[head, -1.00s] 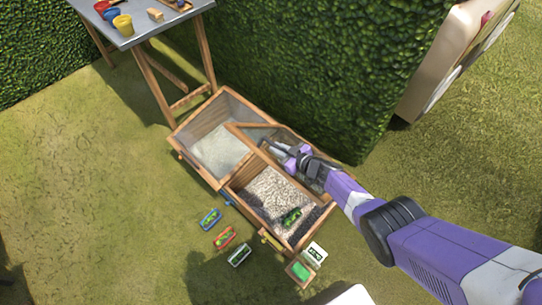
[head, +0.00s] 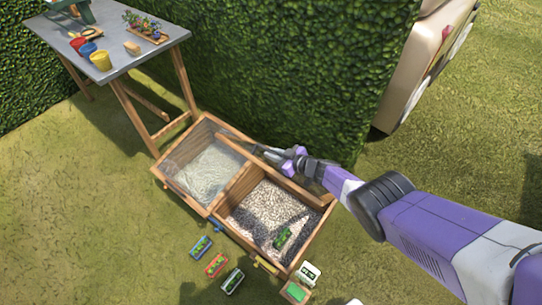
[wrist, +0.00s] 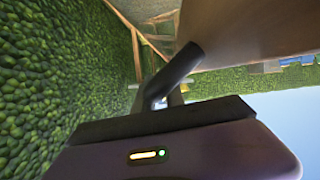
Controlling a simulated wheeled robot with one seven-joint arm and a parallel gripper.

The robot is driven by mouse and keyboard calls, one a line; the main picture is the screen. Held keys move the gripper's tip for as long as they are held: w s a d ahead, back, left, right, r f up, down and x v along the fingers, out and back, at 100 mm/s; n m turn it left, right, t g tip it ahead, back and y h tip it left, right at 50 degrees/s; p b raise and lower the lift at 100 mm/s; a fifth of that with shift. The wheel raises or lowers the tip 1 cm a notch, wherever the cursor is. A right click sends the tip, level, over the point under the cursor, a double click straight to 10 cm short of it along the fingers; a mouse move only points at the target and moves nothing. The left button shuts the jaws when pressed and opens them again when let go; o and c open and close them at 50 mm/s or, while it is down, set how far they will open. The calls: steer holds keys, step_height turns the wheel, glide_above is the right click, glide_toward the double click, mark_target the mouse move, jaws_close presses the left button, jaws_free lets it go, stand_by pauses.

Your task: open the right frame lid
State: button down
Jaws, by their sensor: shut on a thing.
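The wooden cold frame (head: 207,212) stands on the grass, with two compartments side by side. The left compartment has a glass pane over it (head: 205,172). The right compartment is uncovered and shows pale gravel (head: 268,212) with a small green plant tray (head: 282,238) in it. The right lid (head: 308,186) is raised at the hedge side and seen nearly edge-on, partly hidden by my arm. My gripper (head: 275,157) is shut on the right lid at its raised edge. In the wrist view, a dark finger (wrist: 178,72) lies against a brown surface.
The hedge (head: 300,70) rises close behind the frame and my gripper. Small plant trays in blue (head: 201,246), red (head: 216,265) and white (head: 232,281) lie in front on the grass. A table (head: 125,60) with pots stands at the back left. Open grass (head: 80,200) is at left.

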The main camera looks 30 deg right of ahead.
steer(key=shift+r, duration=0.1)
stand_by(0.3)
steer(key=c, duration=1.4)
jaws_free()
